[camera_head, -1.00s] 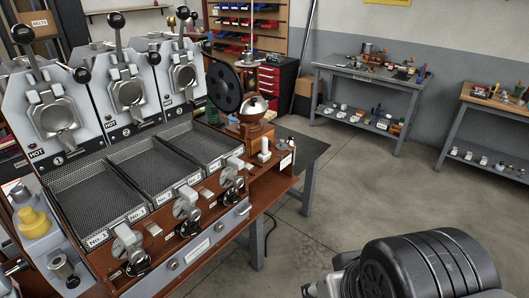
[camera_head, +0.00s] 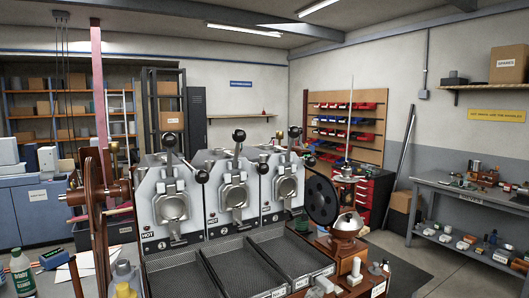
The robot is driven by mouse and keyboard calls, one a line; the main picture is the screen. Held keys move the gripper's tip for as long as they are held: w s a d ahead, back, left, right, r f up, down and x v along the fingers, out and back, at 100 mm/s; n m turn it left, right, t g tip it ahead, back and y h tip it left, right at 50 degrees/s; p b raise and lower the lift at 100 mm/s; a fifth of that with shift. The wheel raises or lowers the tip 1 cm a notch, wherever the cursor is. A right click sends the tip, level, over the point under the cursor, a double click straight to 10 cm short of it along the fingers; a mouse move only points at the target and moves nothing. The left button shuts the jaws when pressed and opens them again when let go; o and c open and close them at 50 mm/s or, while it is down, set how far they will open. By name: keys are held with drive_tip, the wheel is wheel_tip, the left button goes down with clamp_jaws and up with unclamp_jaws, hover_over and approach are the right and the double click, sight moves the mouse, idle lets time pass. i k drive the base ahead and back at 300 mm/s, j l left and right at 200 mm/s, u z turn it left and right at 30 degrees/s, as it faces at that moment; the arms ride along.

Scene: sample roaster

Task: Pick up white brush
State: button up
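I cannot pick out a white brush for certain. A small white upright piece (camera_head: 356,268) stands on the wooden right end of the sample roaster, in front of the copper-coloured round vessel (camera_head: 346,228); it is too small to tell whether it is a brush. The roaster has three grey drum fronts (camera_head: 232,197) marked HOT, with black-knobbed levers above. Mesh trays (camera_head: 240,268) lie in front of them. My gripper and arm are not in view.
A grey workbench (camera_head: 450,205) with small items stands at the right. A red tool cabinet (camera_head: 372,200) and pegboard with bins (camera_head: 345,125) are behind. Some floor shows between roaster and bench.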

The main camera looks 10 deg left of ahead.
sight(355, 278)
drive_tip(key=i+u, duration=0.4)
drive_tip(key=i, duration=0.6)
drive_tip(key=i+l+u, duration=0.2)
drive_tip(key=i+u, duration=0.25)
drive_tip(key=i, duration=0.2)
drive_tip(key=j+z, duration=0.2)
drive_tip(key=l, duration=0.1)
